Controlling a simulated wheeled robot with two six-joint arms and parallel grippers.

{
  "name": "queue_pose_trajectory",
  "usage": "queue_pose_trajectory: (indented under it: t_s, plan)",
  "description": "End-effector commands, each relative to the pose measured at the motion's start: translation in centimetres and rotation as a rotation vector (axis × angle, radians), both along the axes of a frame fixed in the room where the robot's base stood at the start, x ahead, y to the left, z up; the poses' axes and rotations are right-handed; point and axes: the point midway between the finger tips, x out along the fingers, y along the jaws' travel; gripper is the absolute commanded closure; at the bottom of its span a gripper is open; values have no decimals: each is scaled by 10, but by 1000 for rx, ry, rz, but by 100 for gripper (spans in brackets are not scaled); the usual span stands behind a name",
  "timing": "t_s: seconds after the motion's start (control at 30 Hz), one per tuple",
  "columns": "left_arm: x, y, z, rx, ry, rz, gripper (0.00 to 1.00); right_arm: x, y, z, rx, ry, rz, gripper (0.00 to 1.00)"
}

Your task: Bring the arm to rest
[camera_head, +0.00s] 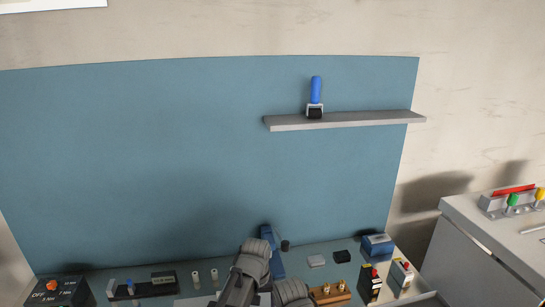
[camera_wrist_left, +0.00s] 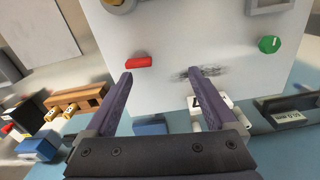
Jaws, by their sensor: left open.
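My left gripper (camera_wrist_left: 161,76) shows in the left wrist view with its two dark fingers spread apart and nothing between them. Beyond the fingertips is a white panel (camera_wrist_left: 220,45) with a dark smudge, a red piece (camera_wrist_left: 138,61) and a green knob (camera_wrist_left: 269,44). I cannot tell the gap between the fingertips and the panel. In the head view, grey links of my arm rise at the bottom middle above the bench; the gripper's fingers are not clear there. My right gripper is not in view.
A blue-handled roller (camera_head: 315,96) stands on a grey wall shelf (camera_head: 345,122). The bench holds a dark control box (camera_head: 60,292), a blue box (camera_head: 378,246) and a wooden block (camera_head: 330,293). A grey cabinet (camera_head: 465,255) stands at the right.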

Motion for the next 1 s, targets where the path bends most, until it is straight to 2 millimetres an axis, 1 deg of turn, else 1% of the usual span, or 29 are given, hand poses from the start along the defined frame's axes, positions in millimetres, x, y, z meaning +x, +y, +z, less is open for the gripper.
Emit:
queue_pose_trajectory:
  t_s: [0.03, 0.1, 0.2, 0.4, 0.6, 0.63, 0.7, 0.77, 1.0]
  plan:
    - [-14, 20, 0, 0, -6, -2, 10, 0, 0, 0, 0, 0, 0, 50]
    - [-24, 41, 0, -2, -13, -14, 10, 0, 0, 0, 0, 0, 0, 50]
    - [-36, 65, 0, -1, -24, -31, 10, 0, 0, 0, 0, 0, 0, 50]
    - [-59, 101, 1, 2, -41, -59, 10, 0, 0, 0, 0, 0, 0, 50]
    - [-82, 131, 1, 7, -57, -81, 10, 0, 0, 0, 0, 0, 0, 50]
    - [-82, 129, -2, 9, -56, -93, 10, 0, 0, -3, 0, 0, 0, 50]
    - [-82, 117, -9, 13, -44, -121, 10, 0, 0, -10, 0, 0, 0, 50]
    - [-85, 109, -13, 19, -37, -142, 10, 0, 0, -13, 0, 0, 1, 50]
    - [-100, 77, -31, 45, -4, -231, 10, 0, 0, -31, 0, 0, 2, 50]
